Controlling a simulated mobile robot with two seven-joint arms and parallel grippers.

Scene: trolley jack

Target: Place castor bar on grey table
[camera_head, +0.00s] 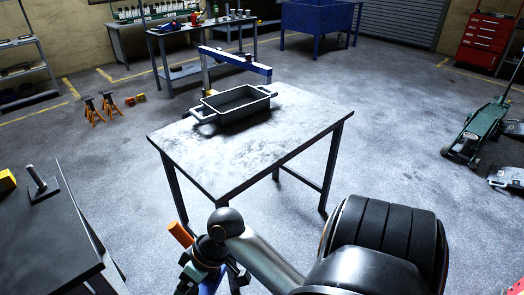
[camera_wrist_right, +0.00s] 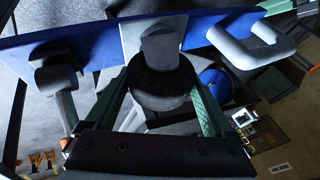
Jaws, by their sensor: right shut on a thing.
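The castor bar is a long blue bar (camera_wrist_right: 75,52) with a pale plate at its middle and grey castor fittings. It crosses the upper part of the right wrist view. My right gripper (camera_wrist_right: 162,92), with green fingers, is shut on a rounded dark part below the pale plate. In the head view, the gripper (camera_head: 208,272) is at the bottom edge, in front of the grey table, and a little blue shows there; most of the bar is hidden. The grey table (camera_head: 200,160) stands in the middle, apart from the gripper. My left gripper is not in view.
A grey tray (camera_head: 233,107) stands at the far side of the table; its near part is clear. A dark bench (camera_head: 65,245) is at the left. A blue beam (camera_head: 235,60) shows behind the table. A green trolley jack (camera_head: 478,128) is at the right.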

